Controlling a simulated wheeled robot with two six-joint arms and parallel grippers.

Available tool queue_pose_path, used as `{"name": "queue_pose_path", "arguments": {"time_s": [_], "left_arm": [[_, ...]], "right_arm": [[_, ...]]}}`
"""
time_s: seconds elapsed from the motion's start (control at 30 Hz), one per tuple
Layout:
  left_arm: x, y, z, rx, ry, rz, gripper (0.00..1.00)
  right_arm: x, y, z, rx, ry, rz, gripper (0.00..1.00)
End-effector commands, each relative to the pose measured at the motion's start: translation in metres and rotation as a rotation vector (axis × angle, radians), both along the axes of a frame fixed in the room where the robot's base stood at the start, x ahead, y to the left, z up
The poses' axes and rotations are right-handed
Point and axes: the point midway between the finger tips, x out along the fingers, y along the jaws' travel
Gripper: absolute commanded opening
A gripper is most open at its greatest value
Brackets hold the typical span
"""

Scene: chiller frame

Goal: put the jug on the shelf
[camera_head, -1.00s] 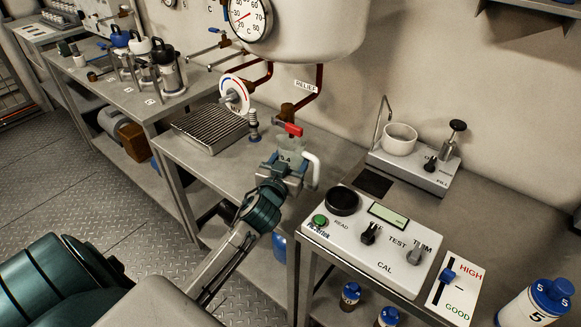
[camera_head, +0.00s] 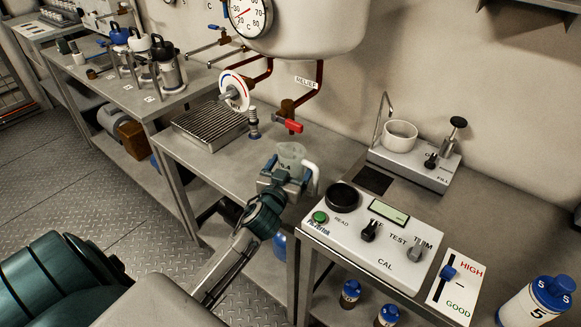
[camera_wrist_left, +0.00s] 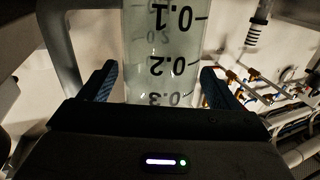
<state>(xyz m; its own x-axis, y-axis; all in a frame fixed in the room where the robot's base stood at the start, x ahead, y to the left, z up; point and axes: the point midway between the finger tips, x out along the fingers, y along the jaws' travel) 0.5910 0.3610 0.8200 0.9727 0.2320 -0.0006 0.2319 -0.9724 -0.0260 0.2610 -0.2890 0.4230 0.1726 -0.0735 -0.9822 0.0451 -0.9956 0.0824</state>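The jug (camera_head: 291,155) is a translucent measuring jug with dark graduations and a pale handle on its right side. My left gripper (camera_head: 284,177) is shut on it, fingers on either side of its body, in front of the middle steel bench. In the left wrist view the jug (camera_wrist_left: 162,55) shows upside down with marks 0.1 to 0.3, between the blue finger pads. A grey wall shelf (camera_head: 535,10) shows partly at the top right edge. A lower shelf (camera_head: 265,268) lies under the bench. My right gripper is not in view.
A tank with a dial gauge (camera_head: 249,15) and a red-handled relief valve (camera_head: 288,124) stands behind the jug. A slatted drip tray (camera_head: 208,125) is on the bench left. The test panel (camera_head: 375,238) is close on the right, with a white cup (camera_head: 400,138) behind it.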

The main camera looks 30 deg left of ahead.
Motion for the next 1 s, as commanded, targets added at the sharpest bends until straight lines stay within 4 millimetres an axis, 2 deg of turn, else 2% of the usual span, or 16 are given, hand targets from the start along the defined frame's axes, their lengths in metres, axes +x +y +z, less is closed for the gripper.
{"name": "queue_pose_path", "arguments": {"time_s": [0.27, 0.33, 0.43, 0.7, 0.83, 1.0], "left_arm": [[0.000, 0.000, 0.003, 0.000, 0.000, 0.000, 0.84], [-0.009, -0.002, 0.000, 0.001, 0.002, 0.000, 0.84], [-0.028, -0.007, -0.001, 0.001, 0.002, 0.000, 0.84], [-0.085, -0.020, -0.001, -0.001, 0.001, 0.000, 0.84], [-0.103, -0.025, 0.000, 0.000, 0.001, 0.000, 0.84], [-0.115, -0.027, 0.001, 0.000, 0.000, 0.001, 0.84]], "right_arm": [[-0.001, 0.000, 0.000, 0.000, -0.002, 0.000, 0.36], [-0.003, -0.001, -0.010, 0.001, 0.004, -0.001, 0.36], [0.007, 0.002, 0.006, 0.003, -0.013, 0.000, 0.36], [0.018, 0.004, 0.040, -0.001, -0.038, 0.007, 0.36], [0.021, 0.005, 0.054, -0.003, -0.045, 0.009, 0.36], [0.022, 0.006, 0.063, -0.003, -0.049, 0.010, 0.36]]}}
